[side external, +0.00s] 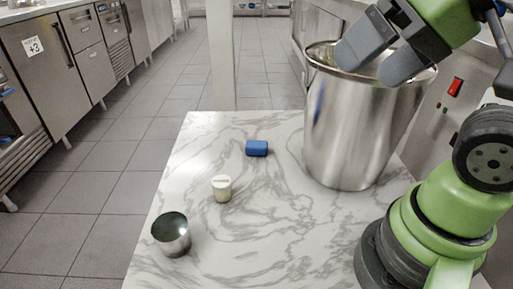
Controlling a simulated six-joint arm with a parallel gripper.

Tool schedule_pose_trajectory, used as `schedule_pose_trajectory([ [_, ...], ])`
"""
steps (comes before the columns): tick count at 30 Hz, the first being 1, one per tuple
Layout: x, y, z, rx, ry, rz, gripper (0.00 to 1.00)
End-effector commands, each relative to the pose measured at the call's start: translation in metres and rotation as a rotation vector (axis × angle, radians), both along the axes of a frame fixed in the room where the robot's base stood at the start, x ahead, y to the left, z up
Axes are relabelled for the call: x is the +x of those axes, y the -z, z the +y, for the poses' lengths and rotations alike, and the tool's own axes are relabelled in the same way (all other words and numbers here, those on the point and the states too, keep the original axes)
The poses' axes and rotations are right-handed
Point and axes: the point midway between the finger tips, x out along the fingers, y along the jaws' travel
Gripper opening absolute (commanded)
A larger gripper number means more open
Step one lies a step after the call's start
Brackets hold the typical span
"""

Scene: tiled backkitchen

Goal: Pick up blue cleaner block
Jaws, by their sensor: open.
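The blue cleaner block (257,148) lies on the marble table, toward its far edge and left of the large metal pot. It is a small blue block with nothing touching it. My gripper (368,66) has grey fingers and is at the upper right, in front of the pot's rim in the picture. Its fingers are apart with nothing seen between them. It is well to the right of the blue block and higher than it.
A tall steel pot (345,135) stands at the table's right. A small cream-coloured jar (222,188) and a metal cup (171,235) stand to the left. The marble table (285,235) is clear at its middle front. A pale post (221,55) rises behind it.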

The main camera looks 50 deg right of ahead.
Motion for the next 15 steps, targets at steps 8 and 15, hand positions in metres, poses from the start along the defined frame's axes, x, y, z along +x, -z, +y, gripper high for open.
schedule_pose_trajectory([
  [8, 0.001, -0.052, 0.000, -0.001, 0.001, -0.008, 0.94],
  [15, 0.050, -0.077, -0.013, -0.049, 0.078, 0.099, 0.94],
])
